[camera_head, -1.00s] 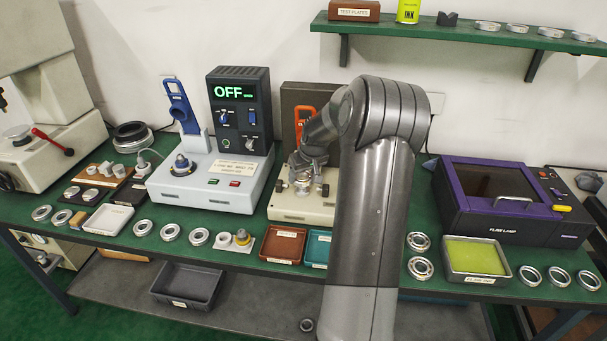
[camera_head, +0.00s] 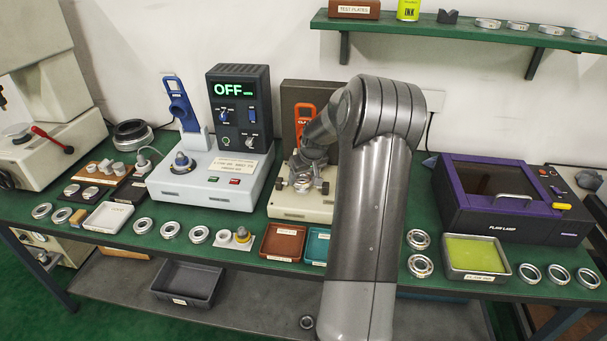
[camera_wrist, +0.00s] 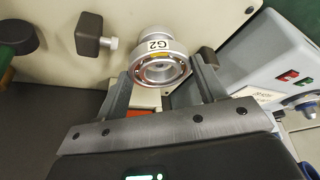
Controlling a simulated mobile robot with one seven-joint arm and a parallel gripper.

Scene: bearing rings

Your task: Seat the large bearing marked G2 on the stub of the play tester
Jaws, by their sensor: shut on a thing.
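The large bearing (camera_wrist: 163,72) is a silver ring with a white G2 label, held between the two fingers of my gripper (camera_wrist: 162,78) in the wrist view. The play tester is the beige unit (camera_head: 288,208) with a dark back panel at mid-bench. A silver round part, likely its stub (camera_wrist: 150,34), shows right behind the ring. I cannot tell whether the ring is around it or only in front of it. In the head view my gripper (camera_head: 306,182) is low over the tester, and my arm hides its right side.
A grey-white machine (camera_head: 205,188) with an OFF display stands close on the left. A dark knob (camera_wrist: 90,35) sticks out of the tester beside the ring. Brown (camera_head: 284,243) and teal (camera_head: 318,246) trays lie in front. A purple flaw lamp box (camera_head: 510,200) stands right.

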